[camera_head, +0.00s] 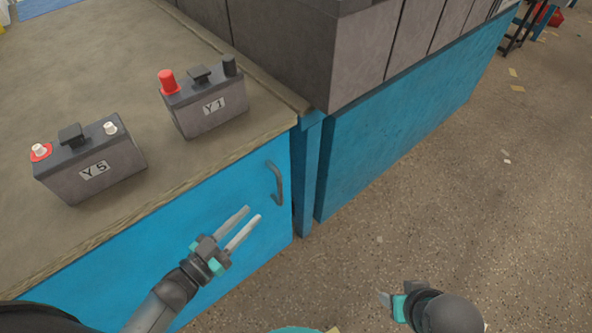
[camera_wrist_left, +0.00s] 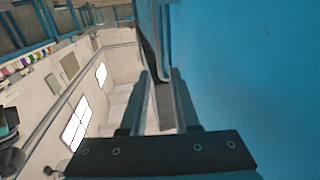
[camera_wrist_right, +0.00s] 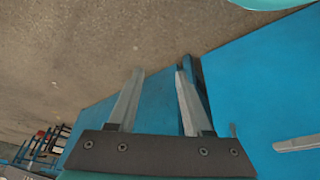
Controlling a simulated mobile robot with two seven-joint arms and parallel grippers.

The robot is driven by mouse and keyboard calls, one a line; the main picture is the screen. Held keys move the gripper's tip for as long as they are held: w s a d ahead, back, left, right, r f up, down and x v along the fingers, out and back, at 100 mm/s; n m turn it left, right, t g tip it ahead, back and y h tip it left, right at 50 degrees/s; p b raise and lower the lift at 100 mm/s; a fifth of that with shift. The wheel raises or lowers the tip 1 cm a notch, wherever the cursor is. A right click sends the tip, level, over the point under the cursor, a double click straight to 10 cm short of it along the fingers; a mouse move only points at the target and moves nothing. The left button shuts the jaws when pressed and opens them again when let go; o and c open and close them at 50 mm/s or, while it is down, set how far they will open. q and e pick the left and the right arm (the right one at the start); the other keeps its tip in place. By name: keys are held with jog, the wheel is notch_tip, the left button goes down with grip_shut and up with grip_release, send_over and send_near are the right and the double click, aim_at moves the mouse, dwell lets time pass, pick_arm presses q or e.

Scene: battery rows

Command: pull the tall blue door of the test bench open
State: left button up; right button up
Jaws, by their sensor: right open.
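The tall blue door (camera_head: 215,222) is the front of the near bench and looks shut. A dark grey curved handle (camera_head: 278,184) stands near its right edge. My left gripper (camera_head: 252,213) is open and empty, just left of and below the handle in the head view, apart from it. In the left wrist view a grey bar, likely the handle (camera_wrist_left: 165,42), lies ahead of the fingertips, beside the blue door face (camera_wrist_left: 240,80). My right gripper (camera_head: 384,300) is open and empty over the floor at lower right. It also shows in the right wrist view (camera_wrist_right: 161,66).
Batteries Y5 (camera_head: 92,165) and Y1 (camera_head: 205,105) stand on the bench top (camera_head: 120,55). A blue post (camera_head: 306,175) and a blue-fronted row of large grey blocks (camera_head: 350,55) adjoin the door on the right. The speckled floor (camera_head: 480,190) is mostly clear, with small scraps.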

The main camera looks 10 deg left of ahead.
aim_at(278, 188)
pick_arm(q)
jog(key=b+x, duration=0.2)
jog(key=x, duration=0.4)
jog(key=shift+w+d, duration=0.15)
jog(key=shift+w, duration=0.1)
jog(key=b+x, duration=0.1)
jog(key=x, duration=0.3)
jog(key=shift+w+f, duration=0.1)
jog(key=shift+w, duration=0.05)
jog(key=shift+b+x, duration=0.6)
jog(key=shift+x, duration=0.5)
jog(key=shift+w+d, duration=0.35)
jog(key=shift+w, duration=0.25)
pick_arm(e)
jog(key=w+a+r+t+y, duration=0.2)
jog(key=w+a+r+t, duration=0.2)
jog(key=a+t, duration=0.1)
jog(key=shift+a+n, duration=0.25)
jog(key=shift+n, duration=0.05)
jog(key=shift+w, duration=0.15)
pick_arm(q)
jog(key=shift+c, duration=0.2)
grip_shut()
